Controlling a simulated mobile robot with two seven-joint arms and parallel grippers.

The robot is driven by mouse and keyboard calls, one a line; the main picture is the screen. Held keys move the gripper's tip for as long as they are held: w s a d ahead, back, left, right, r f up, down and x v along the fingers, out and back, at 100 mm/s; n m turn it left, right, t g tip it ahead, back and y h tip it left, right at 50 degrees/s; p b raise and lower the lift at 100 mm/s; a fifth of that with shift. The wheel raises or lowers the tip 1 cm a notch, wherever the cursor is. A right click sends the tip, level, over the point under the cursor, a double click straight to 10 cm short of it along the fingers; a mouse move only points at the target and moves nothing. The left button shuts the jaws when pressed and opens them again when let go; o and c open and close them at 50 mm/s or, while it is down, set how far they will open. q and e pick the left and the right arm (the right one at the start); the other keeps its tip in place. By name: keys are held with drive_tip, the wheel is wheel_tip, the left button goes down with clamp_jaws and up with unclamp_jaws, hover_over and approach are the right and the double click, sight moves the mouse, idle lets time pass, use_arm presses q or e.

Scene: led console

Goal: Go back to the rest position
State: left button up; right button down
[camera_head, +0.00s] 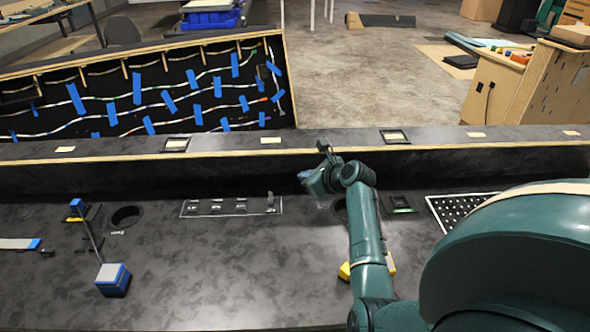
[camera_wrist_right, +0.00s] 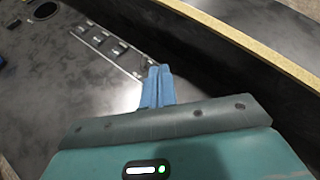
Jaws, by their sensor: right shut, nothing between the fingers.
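My right arm comes in from the lower right in the head view and reaches out over the dark console (camera_head: 210,285). My right gripper (camera_head: 306,176) is near the console's raised back wall, just right of a row of switches (camera_head: 232,206). In the right wrist view its two blue fingers (camera_wrist_right: 159,85) lie together with nothing between them. The switch row (camera_wrist_right: 105,42) also shows there, beyond the fingers to the left. My left gripper is not in view.
A yellow object (camera_head: 345,271) is partly hidden behind my right forearm. A blue and grey block (camera_head: 113,280) on a rod and a round hole (camera_head: 126,216) are at the left. A dotted panel (camera_head: 455,211) is at the right. The console's front middle is clear.

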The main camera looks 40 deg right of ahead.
drive_tip(key=s+a+f+n, duration=0.3)
drive_tip(key=s+n, duration=0.1)
drive_tip(key=n, duration=0.2)
drive_tip(key=s+a+f+n+g+h, duration=0.1)
drive_tip(key=s+a+f+n, duration=0.3)
drive_tip(key=n, duration=0.3)
drive_tip(key=s+a+f+n, duration=0.3)
drive_tip(key=s+f+n, duration=0.1)
drive_tip(key=s+n, duration=0.1)
drive_tip(key=shift+a+f+n+g, duration=0.15)
drive_tip(key=shift+n+g, duration=0.15)
drive_tip(key=shift+n, duration=0.5)
drive_tip(key=s+a+n, duration=0.2)
drive_tip(key=s+a+f+n, duration=0.1)
drive_tip(key=s+a+n, duration=0.1)
drive_tip(key=n, duration=0.1)
drive_tip(key=s+a+f+n, duration=0.1)
drive_tip(key=s+a+n, duration=0.1)
drive_tip(key=a, duration=0.1)
drive_tip(key=shift+s+y, duration=0.25)
drive_tip(key=shift+y, duration=0.05)
drive_tip(key=s+a+n+y, duration=0.2)
drive_tip(key=s+a+n, duration=0.6)
drive_tip(key=shift+a, duration=0.2)
